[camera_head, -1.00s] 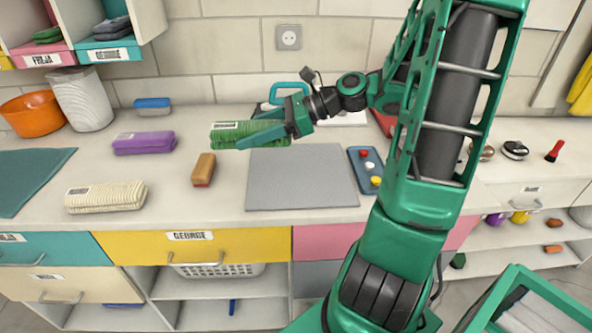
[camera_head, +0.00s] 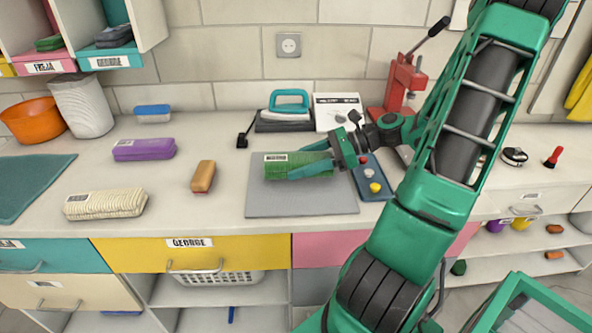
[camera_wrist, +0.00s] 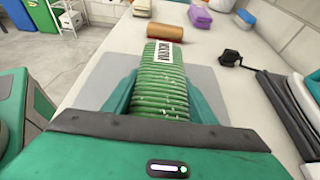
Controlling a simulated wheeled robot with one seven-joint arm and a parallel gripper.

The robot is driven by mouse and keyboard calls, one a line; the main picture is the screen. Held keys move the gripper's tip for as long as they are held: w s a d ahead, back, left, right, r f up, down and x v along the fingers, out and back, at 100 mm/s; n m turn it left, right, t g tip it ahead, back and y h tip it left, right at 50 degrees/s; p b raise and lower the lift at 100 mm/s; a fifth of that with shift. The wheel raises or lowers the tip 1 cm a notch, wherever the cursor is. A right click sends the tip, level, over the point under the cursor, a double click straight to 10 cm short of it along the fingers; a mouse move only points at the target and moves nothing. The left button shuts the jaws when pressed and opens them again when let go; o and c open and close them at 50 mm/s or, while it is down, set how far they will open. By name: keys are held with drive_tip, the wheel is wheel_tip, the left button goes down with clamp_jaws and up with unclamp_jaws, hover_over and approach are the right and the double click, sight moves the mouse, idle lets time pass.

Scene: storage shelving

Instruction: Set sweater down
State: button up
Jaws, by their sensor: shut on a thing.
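The sweater is a green, ribbed, folded bundle (camera_head: 290,166) with a white label at one end. In the head view it is over the grey mat (camera_head: 300,203) on the counter. My gripper (camera_head: 312,168) is shut on it from the right, one finger along each side. The wrist view shows the sweater (camera_wrist: 160,80) between both fingers, its label facing up at the far end. It is at or just above the mat; I cannot tell whether it touches.
An orange-brown brush (camera_head: 203,176), a cream folded sweater (camera_head: 105,204) and a purple bundle (camera_head: 144,149) lie to the left. A teal iron (camera_head: 288,104) stands behind the mat. The mat's front part is clear.

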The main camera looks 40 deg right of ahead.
drive_tip(key=shift+f, duration=1)
drive_tip(key=o, duration=1.2)
drive_tip(key=shift+f, duration=0.1)
drive_tip(key=shift+o, duration=0.2)
drive_tip(key=v, duration=1.2)
